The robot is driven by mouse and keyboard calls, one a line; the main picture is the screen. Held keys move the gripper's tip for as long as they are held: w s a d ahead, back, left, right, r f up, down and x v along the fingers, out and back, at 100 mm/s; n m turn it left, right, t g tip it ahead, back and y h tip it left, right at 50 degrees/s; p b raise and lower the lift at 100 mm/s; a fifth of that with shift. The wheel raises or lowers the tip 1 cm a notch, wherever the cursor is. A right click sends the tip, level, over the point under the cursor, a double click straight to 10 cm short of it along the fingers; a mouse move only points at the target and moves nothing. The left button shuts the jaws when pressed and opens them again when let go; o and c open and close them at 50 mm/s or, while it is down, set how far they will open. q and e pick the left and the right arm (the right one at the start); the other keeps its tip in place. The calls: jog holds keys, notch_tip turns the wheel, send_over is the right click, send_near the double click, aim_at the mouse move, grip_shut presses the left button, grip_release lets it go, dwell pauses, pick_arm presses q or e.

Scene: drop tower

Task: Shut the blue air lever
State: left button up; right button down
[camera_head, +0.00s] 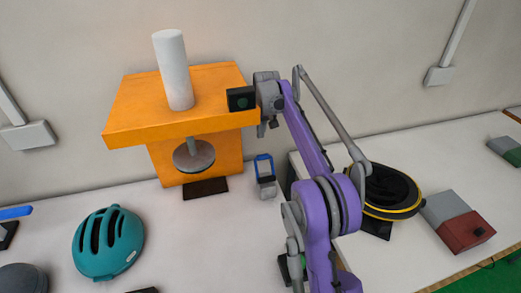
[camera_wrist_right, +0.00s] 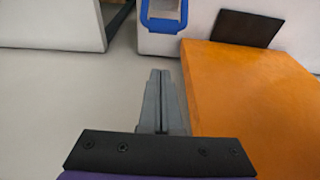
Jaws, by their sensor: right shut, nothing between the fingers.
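The blue air lever (camera_head: 264,158) is a blue loop-shaped handle on a small grey-white block (camera_head: 267,187), standing on the table to the right of the orange tower. In the head view the loop rises above the block. In the right wrist view the blue lever (camera_wrist_right: 163,24) shows at the top edge, partly cut off, beyond my fingertips. My right gripper (camera_head: 268,128) is beside the right edge of the tower's orange top, above the lever. It also shows in the right wrist view (camera_wrist_right: 160,74), with its fingers together and empty, apart from the lever. My left gripper is not in view.
The orange tower (camera_head: 150,122) carries a white cylinder (camera_head: 173,70) and has a grey disc (camera_head: 194,155) hanging beneath. A teal helmet (camera_head: 108,242) lies front left. A black-and-yellow round item (camera_head: 388,190) and a grey-red box (camera_head: 457,221) stand at right.

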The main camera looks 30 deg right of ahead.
jog(key=shift+f, duration=0.1)
jog(key=a+x, duration=0.1)
jog(key=x, duration=0.9)
jog(key=shift+s+d+r, duration=0.1)
jog(key=shift+s+r, duration=0.35)
jog(key=shift+s, duration=0.45)
jog(key=shift+s+r, duration=0.4)
jog(key=shift+s, duration=0.5)
jog(key=shift+s, duration=0.15)
